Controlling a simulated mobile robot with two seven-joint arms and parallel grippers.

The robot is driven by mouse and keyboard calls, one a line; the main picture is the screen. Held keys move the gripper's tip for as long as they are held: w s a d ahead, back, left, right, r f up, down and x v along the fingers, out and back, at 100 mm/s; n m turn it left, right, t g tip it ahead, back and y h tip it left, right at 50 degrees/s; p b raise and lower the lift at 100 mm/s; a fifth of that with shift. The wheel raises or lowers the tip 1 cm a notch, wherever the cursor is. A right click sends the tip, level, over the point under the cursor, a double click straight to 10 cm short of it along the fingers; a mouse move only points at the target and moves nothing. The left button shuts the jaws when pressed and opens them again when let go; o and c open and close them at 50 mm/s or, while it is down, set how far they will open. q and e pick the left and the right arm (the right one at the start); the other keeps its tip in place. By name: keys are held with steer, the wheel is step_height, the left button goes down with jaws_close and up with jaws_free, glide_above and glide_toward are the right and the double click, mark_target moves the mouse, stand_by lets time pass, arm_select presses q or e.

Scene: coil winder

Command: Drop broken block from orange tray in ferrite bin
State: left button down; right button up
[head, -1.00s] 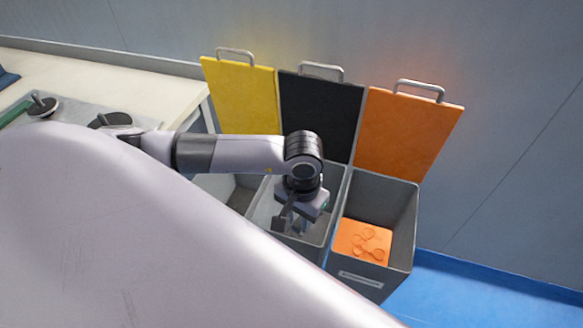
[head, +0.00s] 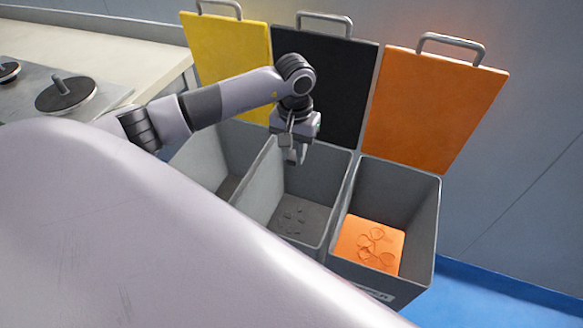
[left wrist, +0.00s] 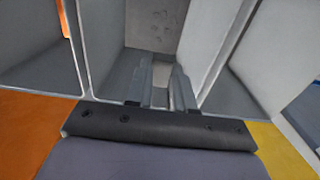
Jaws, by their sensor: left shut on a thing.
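My left gripper (head: 294,157) points down over the back part of the middle grey bin (head: 331,166), which has a raised black lid (head: 340,75). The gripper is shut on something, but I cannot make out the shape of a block. No orange tray is clearly seen. My right gripper is out of view.
The left bin has a yellow lid (head: 228,60). The right bin (head: 428,215) has an orange lid (head: 432,105) and an orange floor with ring shapes (head: 370,245). All lids stand open against the wall. A pale worktop (head: 120,50) is at left.

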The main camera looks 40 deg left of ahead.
arm_select(q)
step_height(320, 180, down, 6)
steer(key=b, duration=0.3)
steer(key=shift+r, duration=0.1)
steer(key=c, duration=0.9)
jaws_free()
step_height(320, 180, up, 7)
steer(key=shift+r+p, duration=0.1)
steer(key=shift+p, duration=0.25)
steer(key=shift+s, duration=0.1)
